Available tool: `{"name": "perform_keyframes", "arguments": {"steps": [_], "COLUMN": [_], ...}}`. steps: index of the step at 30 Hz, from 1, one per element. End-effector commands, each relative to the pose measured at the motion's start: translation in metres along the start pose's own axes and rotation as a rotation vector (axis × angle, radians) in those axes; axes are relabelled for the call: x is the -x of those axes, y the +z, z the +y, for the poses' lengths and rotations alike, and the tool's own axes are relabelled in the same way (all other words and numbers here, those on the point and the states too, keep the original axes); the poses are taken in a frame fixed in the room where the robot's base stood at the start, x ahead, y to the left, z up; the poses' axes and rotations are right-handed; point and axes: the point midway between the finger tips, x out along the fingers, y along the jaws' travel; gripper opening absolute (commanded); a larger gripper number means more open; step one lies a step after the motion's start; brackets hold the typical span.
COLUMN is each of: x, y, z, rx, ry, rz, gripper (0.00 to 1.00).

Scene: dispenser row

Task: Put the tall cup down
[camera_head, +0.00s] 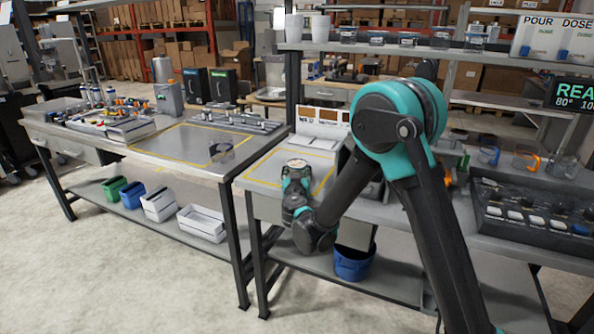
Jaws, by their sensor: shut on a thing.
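My gripper (297,172) is at the far end of my arm, over the front left part of the right workbench, by its yellow outline. It is small in the view, and my own wrist covers most of its fingers. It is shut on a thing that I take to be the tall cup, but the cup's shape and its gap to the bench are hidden. A clear cup (222,152) with dark parts stands apart, to the left, near the right end of the left bench's yellow outline.
The left bench (165,155) has clear room inside its outline. A white-fronted unit (320,122) stands behind my gripper. A blue bin (353,264) sits below.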

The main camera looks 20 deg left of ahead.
Motion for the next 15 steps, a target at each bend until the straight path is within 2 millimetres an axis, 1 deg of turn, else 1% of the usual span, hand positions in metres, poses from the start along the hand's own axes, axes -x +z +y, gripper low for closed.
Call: {"name": "perform_keyframes", "arguments": {"steps": [1,6,15], "x": [-0.0001,-0.0001,-0.0001], "y": [0.0011,0.0007,-0.0002], "z": [-0.0001,-0.0001,-0.0001], "rx": [0.000,0.000,0.000], "ry": [0.000,0.000,0.000], "rz": [0.000,0.000,0.000], "gripper": [0.57,0.76,0.76]}}
